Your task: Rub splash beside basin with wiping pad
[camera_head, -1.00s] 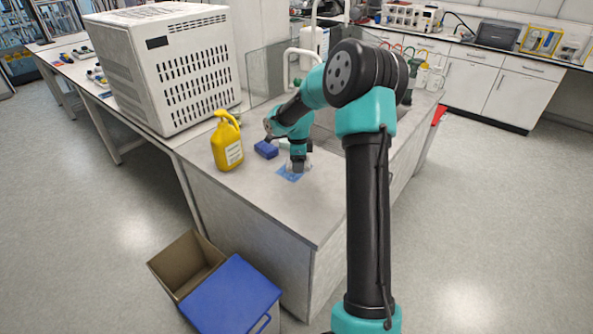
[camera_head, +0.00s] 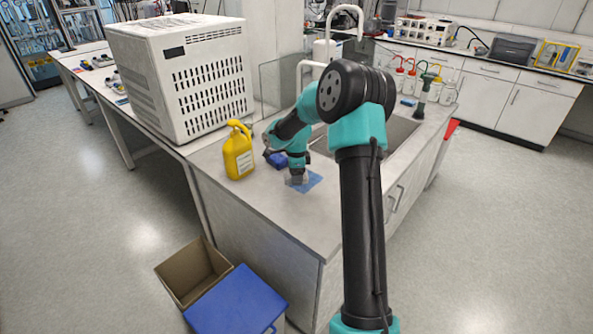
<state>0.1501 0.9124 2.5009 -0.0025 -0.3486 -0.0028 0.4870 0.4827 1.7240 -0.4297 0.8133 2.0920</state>
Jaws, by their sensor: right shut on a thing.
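A blue splash (camera_head: 312,182) lies on the grey counter top (camera_head: 262,197), left of the sunken basin (camera_head: 400,132). My right gripper (camera_head: 297,176) points down over the splash, shut on a small pale wiping pad (camera_head: 297,182). The pad is low at the counter and covers part of the splash; blue shows mainly to its right. The gripper and arm hide much of the pad, and I cannot tell how firmly it touches. My left gripper is not in view.
A yellow jug (camera_head: 238,152) and a dark blue block (camera_head: 277,160) stand close to the gripper. A large white vented machine (camera_head: 185,75) is behind left. A glass panel and tap (camera_head: 345,10) are behind.

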